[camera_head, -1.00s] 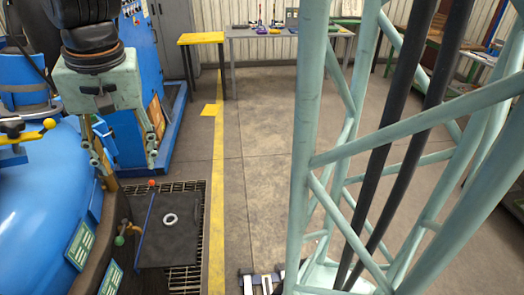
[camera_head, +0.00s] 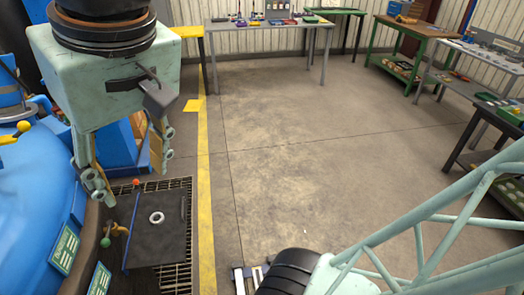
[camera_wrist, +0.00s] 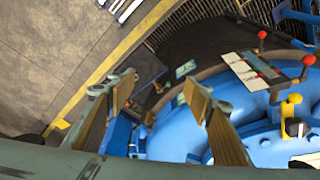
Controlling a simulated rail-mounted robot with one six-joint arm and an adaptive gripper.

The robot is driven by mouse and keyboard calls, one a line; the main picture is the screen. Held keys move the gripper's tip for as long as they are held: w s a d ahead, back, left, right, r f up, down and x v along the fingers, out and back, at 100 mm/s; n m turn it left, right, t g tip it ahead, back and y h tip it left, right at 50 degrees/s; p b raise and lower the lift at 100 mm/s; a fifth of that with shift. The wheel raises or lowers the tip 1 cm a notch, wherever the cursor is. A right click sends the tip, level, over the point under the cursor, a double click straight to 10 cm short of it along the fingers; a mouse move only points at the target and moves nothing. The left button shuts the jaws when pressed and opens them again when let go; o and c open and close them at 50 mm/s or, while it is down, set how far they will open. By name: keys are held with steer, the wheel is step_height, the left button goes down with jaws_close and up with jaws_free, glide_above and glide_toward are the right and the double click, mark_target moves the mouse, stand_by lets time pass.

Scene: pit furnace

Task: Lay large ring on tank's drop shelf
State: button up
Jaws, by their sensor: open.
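A pale metal ring (camera_head: 157,217) lies flat on a dark square shelf (camera_head: 160,245) beside the blue tank (camera_head: 35,190) in the head view. It is the only ring I can make out. My gripper (camera_head: 133,182) is open and empty, above and behind the ring, near the tank's side. In the wrist view the two fingers of my gripper (camera_wrist: 162,88) are spread wide with nothing between them. The blue tank (camera_wrist: 200,130) lies beyond them, and I cannot make out the ring there.
A red-knobbed lever (camera_head: 136,183) and a green-knobbed handle (camera_head: 106,242) stand by the shelf's left edge. Floor grating (camera_head: 180,190) surrounds the shelf. A yellow floor line (camera_head: 203,170) runs to its right. The middle floor is clear; workbenches (camera_head: 265,24) stand at the back.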

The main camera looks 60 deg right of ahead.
steer(key=s+a+n, duration=0.1)
steer(key=s+n, duration=0.1)
steer(key=s, duration=0.4)
steer(key=shift+s, duration=0.15)
steer(key=shift+a, duration=0.1)
